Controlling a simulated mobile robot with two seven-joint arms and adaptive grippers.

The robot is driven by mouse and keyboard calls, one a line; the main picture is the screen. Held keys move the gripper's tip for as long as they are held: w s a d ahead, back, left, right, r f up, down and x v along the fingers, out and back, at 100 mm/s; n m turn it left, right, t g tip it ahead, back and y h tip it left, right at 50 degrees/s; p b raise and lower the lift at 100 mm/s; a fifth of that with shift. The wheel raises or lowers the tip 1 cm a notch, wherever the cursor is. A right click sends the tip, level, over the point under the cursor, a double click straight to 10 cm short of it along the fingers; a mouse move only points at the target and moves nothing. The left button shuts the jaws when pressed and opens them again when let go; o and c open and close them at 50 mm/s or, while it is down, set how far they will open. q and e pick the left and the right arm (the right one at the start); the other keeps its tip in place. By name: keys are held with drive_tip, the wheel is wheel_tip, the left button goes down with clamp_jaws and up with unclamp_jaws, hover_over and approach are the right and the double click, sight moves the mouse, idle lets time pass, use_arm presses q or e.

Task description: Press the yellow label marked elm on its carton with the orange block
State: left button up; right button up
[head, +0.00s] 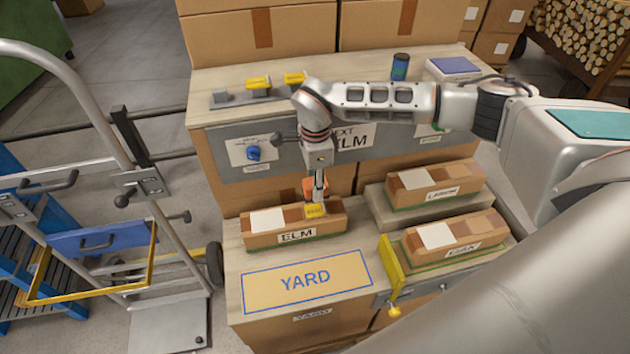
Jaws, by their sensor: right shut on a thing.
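The elm carton (264,241), a long brown box marked ELM, lies on the front worktop. The yellow label (315,210) sits on its top near the right end. My right gripper (320,186) points down over that end, shut on the orange block (308,188). The block is right above the label's back edge; I cannot tell whether it touches the label. The gripper hides part of the block. My left gripper is not in view.
Cartons marked LARCH (440,196) and OAK (463,252) lie to the right. A yellow stop (391,267) stands beside the oak carton. The YARD area (270,299) in front is bare. Yellow pieces (258,83) stand on a dark holder behind. A hand truck (130,180) is at left.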

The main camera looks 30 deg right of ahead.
sight(315, 210)
drive_tip(key=shift+f+b, duration=0.65)
drive_tip(key=shift+f, duration=0.25)
wheel_tip(315, 210, down, 4)
drive_tip(key=shift+r+b, duration=0.25)
drive_tip(key=shift+b, duration=0.95)
drive_tip(key=shift+f+b, duration=0.3)
drive_tip(key=shift+f, duration=0.1)
drive_tip(key=shift+f, duration=0.5)
